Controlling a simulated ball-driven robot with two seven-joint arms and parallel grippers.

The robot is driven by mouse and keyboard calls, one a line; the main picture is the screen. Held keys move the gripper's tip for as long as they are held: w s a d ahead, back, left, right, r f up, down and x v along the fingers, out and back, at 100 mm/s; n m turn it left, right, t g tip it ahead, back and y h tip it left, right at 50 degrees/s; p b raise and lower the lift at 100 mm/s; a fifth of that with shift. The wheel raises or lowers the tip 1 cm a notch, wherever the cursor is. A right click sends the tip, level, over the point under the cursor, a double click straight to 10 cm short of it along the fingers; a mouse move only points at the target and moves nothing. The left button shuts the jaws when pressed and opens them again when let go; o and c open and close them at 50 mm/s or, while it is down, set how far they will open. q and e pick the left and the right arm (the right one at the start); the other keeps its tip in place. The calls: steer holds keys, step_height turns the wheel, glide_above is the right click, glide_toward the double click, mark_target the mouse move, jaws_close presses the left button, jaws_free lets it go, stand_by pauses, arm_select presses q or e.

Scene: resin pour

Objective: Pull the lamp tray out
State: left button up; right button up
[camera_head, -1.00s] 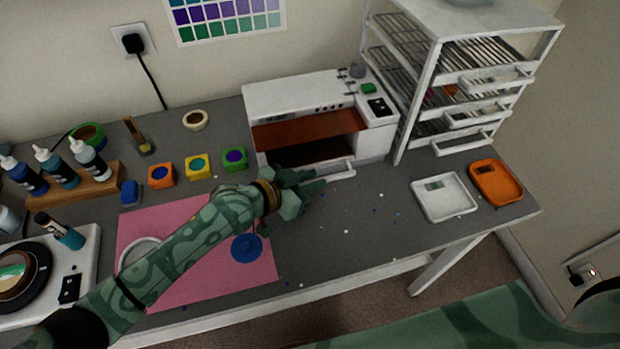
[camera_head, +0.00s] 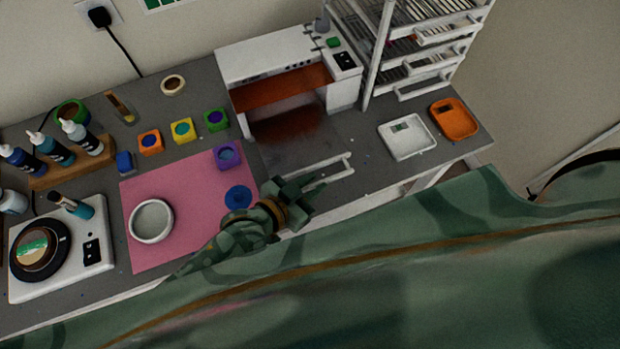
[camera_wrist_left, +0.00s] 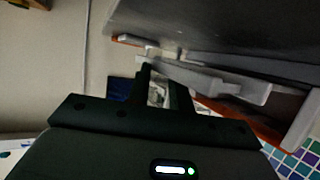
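The white lamp box (camera_head: 240,66) stands at the back of the table with an orange-brown window over its opening. Its dark lamp tray (camera_head: 300,150) is out over the table in front, its white bar handle (camera_head: 330,167) towards me. My left gripper (camera_head: 308,186) is at the left end of the handle and hides part of it. In the left wrist view its two dark fingers (camera_wrist_left: 166,88) stand apart with a gap between them, close to the pale handle (camera_wrist_left: 215,82). I cannot tell whether they touch it. My right gripper is not in view.
A pink mat (camera_head: 190,190) with a white ring-shaped dish (camera_head: 151,221), a blue disc (camera_head: 238,197) and a purple pot (camera_head: 227,155) lies left of the tray. A white tray (camera_head: 408,154) and an orange tray (camera_head: 454,130) sit right, below a wire rack (camera_head: 375,50).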

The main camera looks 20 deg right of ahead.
arm_select(q)
steer(key=o, duration=0.3)
steer(key=shift+a+f, duration=0.1)
steer(key=shift+f, duration=0.15)
steer(key=shift+r, duration=0.1)
steer(key=shift+r, duration=0.1)
steer(key=shift+s+a+r, duration=0.1)
steer(key=shift+a+r, duration=0.05)
steer(key=shift+a, duration=0.2)
steer(key=p+v, duration=0.2)
steer(key=v, duration=1.3)
steer(key=shift+s+a, duration=0.15)
